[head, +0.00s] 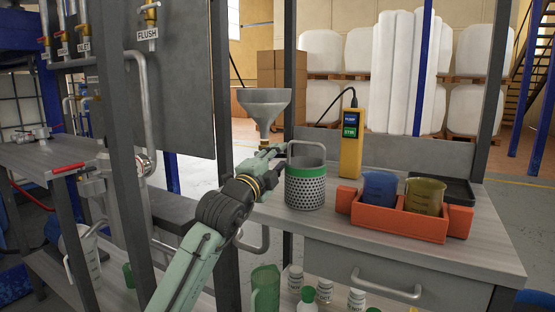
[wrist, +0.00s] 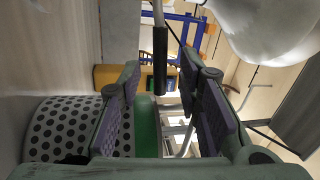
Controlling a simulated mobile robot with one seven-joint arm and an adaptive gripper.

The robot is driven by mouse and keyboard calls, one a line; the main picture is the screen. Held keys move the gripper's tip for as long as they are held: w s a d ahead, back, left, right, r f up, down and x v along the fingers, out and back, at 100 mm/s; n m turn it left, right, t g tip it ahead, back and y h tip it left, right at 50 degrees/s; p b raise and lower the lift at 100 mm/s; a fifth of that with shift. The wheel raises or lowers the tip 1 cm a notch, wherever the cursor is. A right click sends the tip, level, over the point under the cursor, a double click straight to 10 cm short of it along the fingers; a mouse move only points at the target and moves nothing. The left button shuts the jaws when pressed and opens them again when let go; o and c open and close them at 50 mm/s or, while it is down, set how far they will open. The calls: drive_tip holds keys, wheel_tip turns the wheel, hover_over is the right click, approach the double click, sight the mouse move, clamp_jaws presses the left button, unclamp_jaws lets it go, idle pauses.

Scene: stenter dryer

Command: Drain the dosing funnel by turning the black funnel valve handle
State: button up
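The grey dosing funnel (head: 264,103) stands above the table's left end in the head view; its pale underside (wrist: 275,28) fills the wrist view's upper right. The black funnel valve handle (wrist: 160,58) is a dark bar in the wrist view. Its near end reaches between my two fingertips, with gaps visible on both sides. The handle is not clearly seen in the head view, where my arm covers that area. My gripper (head: 277,151) is just below the funnel; its fingers (wrist: 160,75) are open and hold nothing.
A perforated basket with a green rim (head: 305,187) is close beside my gripper, also in the wrist view (wrist: 65,130). A yellow handheld device (head: 351,140) stands behind it. An orange tray (head: 400,222) holds blue and amber beakers. A grey panel (head: 165,80) and posts stand left.

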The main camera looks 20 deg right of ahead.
drive_tip(key=shift+a, duration=0.1)
drive_tip(key=v, duration=1.2)
drive_tip(key=shift+c, duration=0.2)
